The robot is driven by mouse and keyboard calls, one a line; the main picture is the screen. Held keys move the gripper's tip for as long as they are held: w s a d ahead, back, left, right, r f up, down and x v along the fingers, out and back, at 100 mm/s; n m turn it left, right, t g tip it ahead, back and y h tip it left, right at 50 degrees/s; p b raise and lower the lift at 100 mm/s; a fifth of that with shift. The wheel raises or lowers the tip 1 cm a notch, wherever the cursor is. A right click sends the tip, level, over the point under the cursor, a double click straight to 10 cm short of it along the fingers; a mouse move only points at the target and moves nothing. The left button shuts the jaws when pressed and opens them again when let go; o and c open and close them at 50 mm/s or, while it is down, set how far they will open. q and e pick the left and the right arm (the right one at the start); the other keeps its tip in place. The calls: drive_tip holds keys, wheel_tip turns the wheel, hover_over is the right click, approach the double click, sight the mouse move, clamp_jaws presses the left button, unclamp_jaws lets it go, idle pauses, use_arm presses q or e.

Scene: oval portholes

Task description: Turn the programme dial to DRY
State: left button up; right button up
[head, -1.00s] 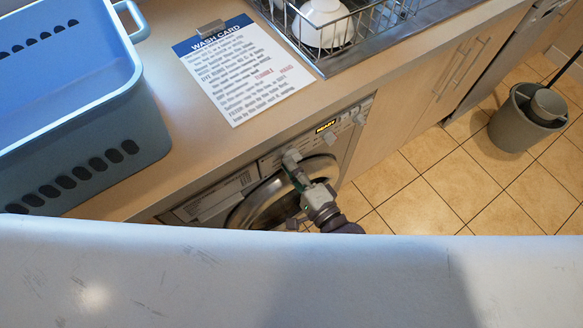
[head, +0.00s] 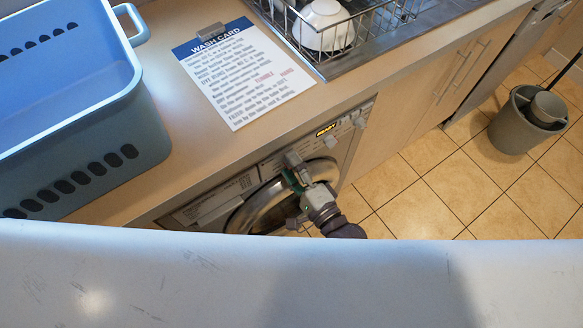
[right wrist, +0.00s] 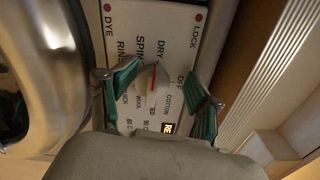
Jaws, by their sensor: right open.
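The programme dial (right wrist: 151,86) is a round pale knob with a red line, on the white panel in the right wrist view. Printed words ring it, with DRY and OFF above and beside it and SPIN to its left. The red line runs roughly up and down in the picture, its upper end towards DRY. My right gripper (right wrist: 161,88) is open, its green fingers on either side of the dial, with gaps visible. In the head view my right gripper (head: 293,170) is at the machine's front and hides the dial. My left gripper is not in view.
The washing machine's round door (head: 262,208) is beside the gripper. A blue basket (head: 110,130) and a wash card (head: 236,75) lie on the counter above. A grey bin (head: 520,125) stands on the floor.

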drive_tip(key=shift+s+d+f, duration=0.15)
drive_tip(key=shift+s+d, duration=0.05)
drive_tip(key=shift+s, duration=0.25)
drive_tip(key=v, duration=1.1)
drive_tip(key=shift+d, duration=0.1)
